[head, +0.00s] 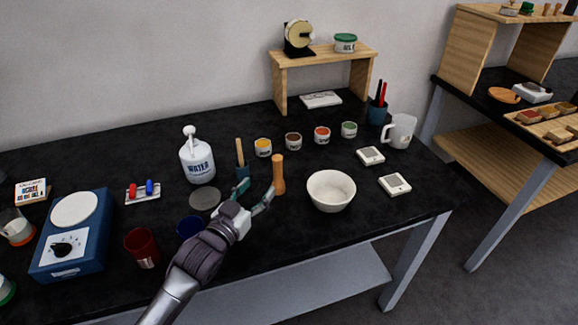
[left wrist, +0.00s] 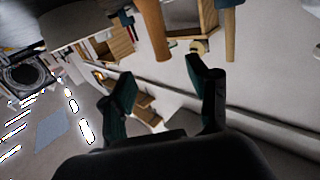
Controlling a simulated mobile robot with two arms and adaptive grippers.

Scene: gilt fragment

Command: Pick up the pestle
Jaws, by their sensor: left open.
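The pestle (head: 278,174) is a tan wooden rod standing upright on the black table, left of the white bowl (head: 331,191). My left gripper (head: 256,190) is open and empty just left of the pestle, with one fingertip close beside its lower part. I cannot tell whether they touch. In the left wrist view the open fingers (left wrist: 165,78) point up at a wooden rod, which looks like the pestle (left wrist: 152,30), beyond the fingertips. A second wooden handle (left wrist: 230,30) shows right of it. My right gripper is not in view.
A wooden-handled tool (head: 240,153) stands in a dark cup behind my left gripper. A white water bottle (head: 198,161), a grey disc (head: 204,199) and a blue cup (head: 190,227) are close by. Several small jars (head: 293,141) line the back. Two white devices (head: 395,184) lie right of the bowl.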

